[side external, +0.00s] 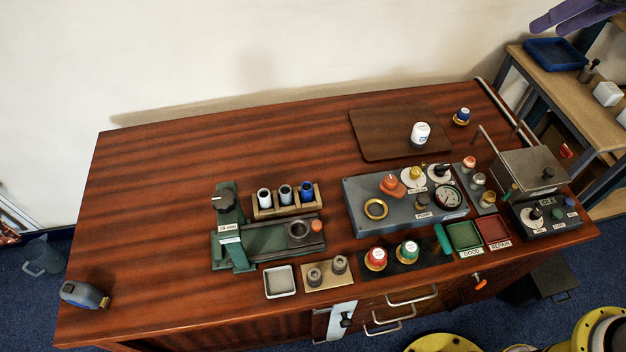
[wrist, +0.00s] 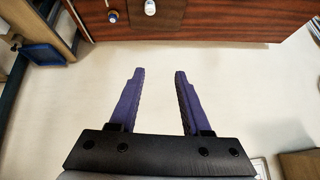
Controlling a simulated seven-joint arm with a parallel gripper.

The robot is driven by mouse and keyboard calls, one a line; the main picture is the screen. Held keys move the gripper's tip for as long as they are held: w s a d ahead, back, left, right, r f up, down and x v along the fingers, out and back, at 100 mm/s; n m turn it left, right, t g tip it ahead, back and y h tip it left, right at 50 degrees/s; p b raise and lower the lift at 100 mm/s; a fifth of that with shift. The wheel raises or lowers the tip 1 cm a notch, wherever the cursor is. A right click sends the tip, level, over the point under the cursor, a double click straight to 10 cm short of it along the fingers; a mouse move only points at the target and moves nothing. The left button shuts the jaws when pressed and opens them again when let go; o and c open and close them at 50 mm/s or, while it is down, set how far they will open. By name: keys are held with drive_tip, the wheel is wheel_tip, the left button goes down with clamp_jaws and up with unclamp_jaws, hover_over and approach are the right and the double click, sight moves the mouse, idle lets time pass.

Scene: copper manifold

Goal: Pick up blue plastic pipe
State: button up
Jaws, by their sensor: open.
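A rack (side external: 284,208) on the wooden workbench holds three short upright pipes. The rightmost is a deep blue pipe (side external: 306,190), the middle one (side external: 286,193) looks grey-blue, and the left one (side external: 264,196) looks white. My gripper (wrist: 160,72) is open and empty, its two purple fingers apart over bare pale floor or wall in the wrist view. In the side view its fingers (side external: 548,27) show at the top right corner, far from the rack. The pipes are not clearly visible in the wrist view.
A green fixture (side external: 230,236) stands left of and in front of the rack. A grey panel box (side external: 365,222) with knobs and a gauge is to its right. A white jar (side external: 420,133) stands on a brown board (side external: 375,147). The bench's back left is clear.

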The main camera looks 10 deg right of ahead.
drive_tip(key=w+a+f+n+g, duration=0.1)
drive_tip(key=w+a+f, duration=0.4)
drive_tip(key=w+a, duration=0.45)
drive_tip(key=n+g, duration=0.3)
drive_tip(key=n, duration=0.1)
hover_over(306, 188)
drive_tip(key=s, duration=0.1)
drive_tip(key=f, duration=3.3)
drive_tip(key=shift+s+d+f, duration=0.1)
drive_tip(key=shift+d+f, duration=0.15)
drive_tip(key=shift+d, duration=0.05)
drive_tip(key=shift+x, duration=2.85)
drive_tip(key=shift+s, duration=0.2)
clamp_jaws()
